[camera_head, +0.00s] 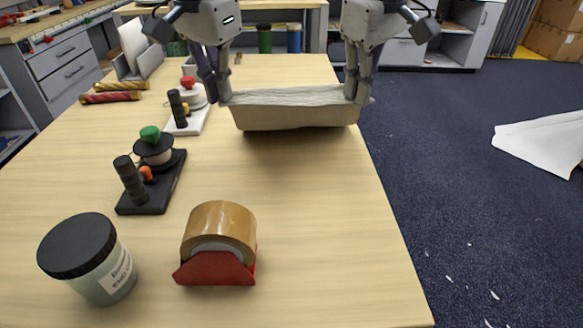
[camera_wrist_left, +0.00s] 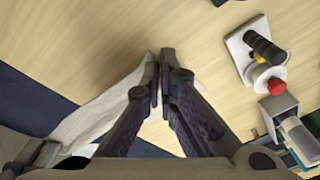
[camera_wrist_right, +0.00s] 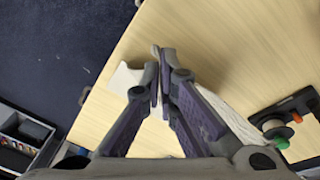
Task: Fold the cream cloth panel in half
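The cream cloth panel (camera_head: 296,112) hangs between my two grippers over the far part of the table, its top edge stretched almost level and its lower part drooping toward the tabletop. My left gripper (camera_head: 223,98) is shut on its left end. My right gripper (camera_head: 358,97) is shut on its right end. In the left wrist view the cloth (camera_wrist_left: 98,112) runs off to the left from the closed fingertips (camera_wrist_left: 160,108). In the right wrist view it (camera_wrist_right: 232,118) runs off to the right, with a small corner poking out left of the fingertips (camera_wrist_right: 160,102). Whether its lower edge touches the table is unclear.
The right front of the table is clear. A white sheet (camera_head: 550,142) lies beyond the right edge.

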